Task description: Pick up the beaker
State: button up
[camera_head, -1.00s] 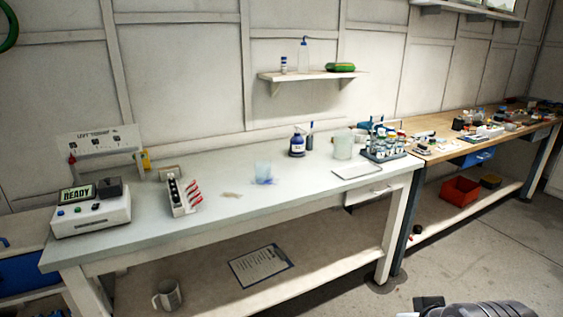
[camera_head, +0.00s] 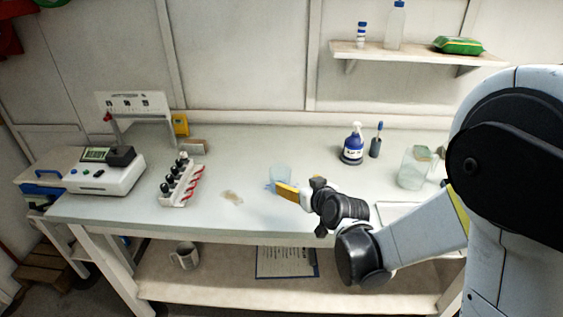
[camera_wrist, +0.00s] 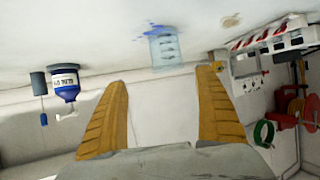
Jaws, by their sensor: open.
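The beaker (camera_head: 280,174) is small, clear and bluish, and stands on the white bench near its middle. In the wrist view the picture is upside down, and the beaker (camera_wrist: 165,50) with its graduation marks shows just beyond and between the fingertips. My gripper (camera_head: 279,188) reaches in from the right, its yellow finger hiding part of the beaker in the head view. In the wrist view my gripper (camera_wrist: 164,76) has its two yellow fingers wide apart with nothing between them. I cannot tell the exact gap to the beaker.
A blue spill (camera_wrist: 155,30) lies by the beaker. A brownish patch (camera_head: 232,197) and a rack of dark-capped vials (camera_head: 180,183) are to the left. A blue-and-white spray bottle (camera_head: 352,145) and a larger clear vessel (camera_head: 414,172) stand to the right.

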aim_at(277, 172)
jog(key=shift+t, duration=0.3)
jog(key=b+x, duration=0.1)
jog(key=x, duration=0.3)
jog(key=a+b+x, duration=0.1)
jog(key=x, duration=0.7)
jog(key=shift+s+a+f+b, duration=0.15)
jog(key=shift+s+a+b, duration=0.15)
jog(key=shift+a+b, duration=0.1)
jog(key=shift+w+a+f, duration=0.1)
jog(key=shift+w+a, duration=0.05)
jog(key=shift+w, duration=0.25)
jog(key=c, duration=1.3)
